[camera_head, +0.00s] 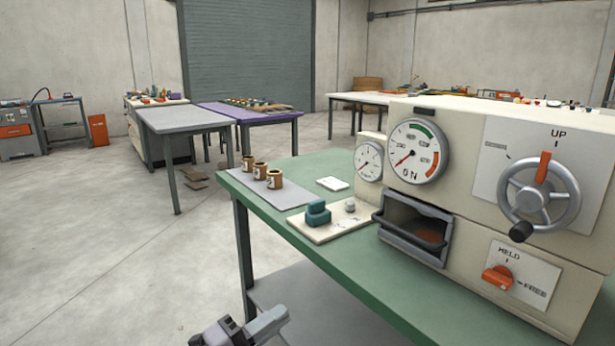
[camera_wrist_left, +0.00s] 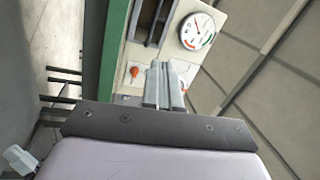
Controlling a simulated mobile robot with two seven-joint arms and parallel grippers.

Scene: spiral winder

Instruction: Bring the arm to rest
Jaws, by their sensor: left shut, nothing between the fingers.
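My left gripper (camera_head: 268,324) shows at the bottom edge of the head view, low in front of the green table (camera_head: 232,182) and clear of it. In the left wrist view its two grey fingers (camera_wrist_left: 165,84) lie together, shut, with nothing between them. The cream winder machine (camera_head: 460,196) stands on the table at the right, apart from the gripper. It carries a handwheel (camera_head: 538,196) with an orange pointer near UP, an orange HELD/FREE knob (camera_head: 497,278) and a round dial (camera_head: 417,152).
The table's near edge and leg (camera_head: 244,246) stand close to my left gripper, with a lower shelf (camera_head: 330,310) beneath. Several brown spools (camera_head: 260,171) and a teal block (camera_head: 318,213) sit on the tabletop. The floor at the left is open.

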